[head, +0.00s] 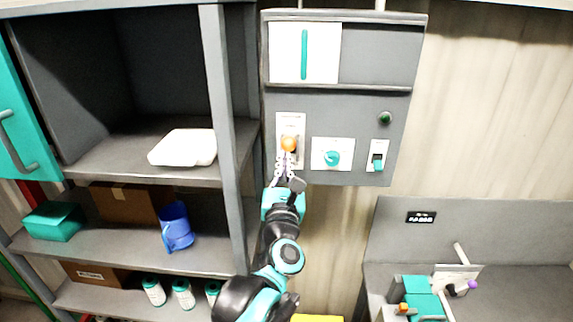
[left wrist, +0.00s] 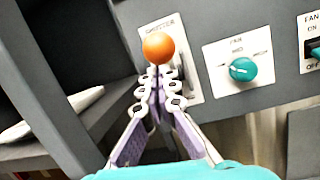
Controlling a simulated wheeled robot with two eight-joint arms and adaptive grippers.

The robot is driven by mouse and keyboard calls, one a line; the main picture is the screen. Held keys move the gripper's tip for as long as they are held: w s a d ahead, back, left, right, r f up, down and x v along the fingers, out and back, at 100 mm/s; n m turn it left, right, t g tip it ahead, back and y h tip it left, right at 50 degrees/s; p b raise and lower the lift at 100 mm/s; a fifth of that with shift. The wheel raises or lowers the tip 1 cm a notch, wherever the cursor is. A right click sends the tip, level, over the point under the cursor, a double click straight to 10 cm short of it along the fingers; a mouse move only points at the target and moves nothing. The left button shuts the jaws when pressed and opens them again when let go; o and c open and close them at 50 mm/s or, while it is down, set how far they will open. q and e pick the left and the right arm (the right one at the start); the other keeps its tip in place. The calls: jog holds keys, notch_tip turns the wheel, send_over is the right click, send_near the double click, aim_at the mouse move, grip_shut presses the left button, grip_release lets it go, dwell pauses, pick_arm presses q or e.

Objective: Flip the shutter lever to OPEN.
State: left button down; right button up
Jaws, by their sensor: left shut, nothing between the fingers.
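The shutter lever has an orange ball knob (head: 289,143) and stands out from a white plate (head: 291,120) on the grey control panel. The knob also shows in the left wrist view (left wrist: 158,47), in front of the plate labelled SHUTTER (left wrist: 185,85). My left gripper (head: 285,162) is shut and empty, with its fingertips (left wrist: 157,72) right below the knob. I cannot tell whether they touch it. The lever's stem is mostly hidden, and I cannot read its OPEN mark. My right gripper is not in view.
A turquoise fan knob (head: 332,158) and a fan switch (head: 378,160) are to the right of the lever, with a dark green button (head: 385,118) above the switch. A grey shelf post (head: 225,130) stands close on the left. The wall farther right is bare.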

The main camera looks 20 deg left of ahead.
pick_arm(q)
jog(key=shift+w+a+r+p, duration=0.1)
jog(key=shift+w+r+p, duration=0.1)
jog(key=shift+r, duration=0.25)
jog(key=shift+w+a+r+p, duration=0.1)
jog(key=shift+r+p, duration=0.05)
jog(key=shift+r, duration=0.4)
notch_tip(320, 180, down, 6)
jog(key=b, duration=0.5)
jog(key=s+d+r+p, duration=0.1)
jog(key=s+d+r, duration=0.2)
jog(key=s, duration=0.6)
jog(key=shift+s+r, duration=0.3)
jog(key=shift+r, duration=0.25)
jog(key=shift+f, duration=0.1)
